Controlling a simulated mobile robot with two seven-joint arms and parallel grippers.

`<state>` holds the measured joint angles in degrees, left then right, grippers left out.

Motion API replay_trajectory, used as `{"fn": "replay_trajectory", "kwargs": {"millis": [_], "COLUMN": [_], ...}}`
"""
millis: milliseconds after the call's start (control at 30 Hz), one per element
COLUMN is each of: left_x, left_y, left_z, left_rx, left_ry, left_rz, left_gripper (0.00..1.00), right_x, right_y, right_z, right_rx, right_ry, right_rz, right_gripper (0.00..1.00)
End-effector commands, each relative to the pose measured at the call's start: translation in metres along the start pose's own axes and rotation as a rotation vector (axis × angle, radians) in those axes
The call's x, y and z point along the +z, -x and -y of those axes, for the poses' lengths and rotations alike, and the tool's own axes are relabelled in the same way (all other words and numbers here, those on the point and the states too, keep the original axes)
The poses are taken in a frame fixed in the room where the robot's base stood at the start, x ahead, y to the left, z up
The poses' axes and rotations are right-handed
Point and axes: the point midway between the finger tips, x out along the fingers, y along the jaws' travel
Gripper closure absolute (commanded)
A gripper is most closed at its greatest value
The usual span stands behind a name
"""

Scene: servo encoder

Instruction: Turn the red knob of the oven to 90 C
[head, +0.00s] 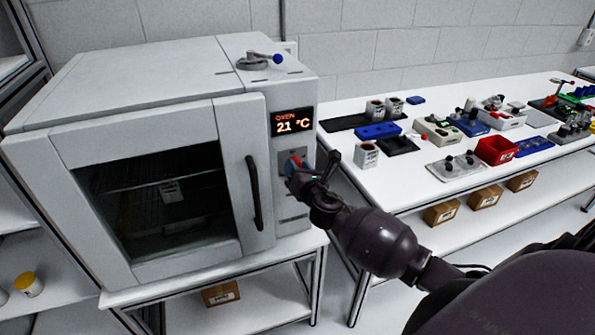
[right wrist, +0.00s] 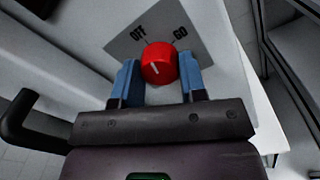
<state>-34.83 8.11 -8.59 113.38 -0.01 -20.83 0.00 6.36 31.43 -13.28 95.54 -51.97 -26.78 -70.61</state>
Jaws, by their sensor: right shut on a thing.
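The white oven (head: 140,120) stands at the left with its door shut, and its display (head: 292,122) reads 21 °C. The red knob (head: 292,162) is on the control panel below the display, partly hidden by my right gripper (head: 296,167). In the right wrist view the red knob (right wrist: 159,63) sits between the blue fingers of my right gripper (right wrist: 158,78), which is shut on it. The knob's white mark lies near the OFF side of the grey plate (right wrist: 190,27). My left gripper is out of view.
The black door handle (head: 254,193) is just left of the knob. A small device with a blue ball (head: 259,61) sits on the oven top. A white table (head: 360,190) at the right carries trays, cups and instruments.

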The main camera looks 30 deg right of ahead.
Motion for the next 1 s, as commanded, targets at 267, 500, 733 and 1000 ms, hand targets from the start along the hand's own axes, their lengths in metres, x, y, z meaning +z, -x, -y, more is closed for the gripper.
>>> {"fn": "replay_trajectory", "kwargs": {"millis": [267,500,733,1000], "left_x": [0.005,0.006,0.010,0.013], "left_y": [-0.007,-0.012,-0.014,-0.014], "left_z": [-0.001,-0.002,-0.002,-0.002], "left_rx": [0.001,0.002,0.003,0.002], "left_ry": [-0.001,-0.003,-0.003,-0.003], "left_rz": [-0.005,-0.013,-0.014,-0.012], "left_gripper": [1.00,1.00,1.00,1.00], "right_x": [-0.002,-0.002,-0.002,-0.001], "right_y": [0.000,0.000,0.000,0.000], "right_z": [0.000,0.001,0.000,0.000], "right_rx": [0.003,0.005,0.008,0.010], "right_ry": [-0.267,-0.494,-0.713,-0.970], "right_rz": [0.015,0.027,0.039,0.053], "right_gripper": [0.85,0.85,0.85,0.85]}}
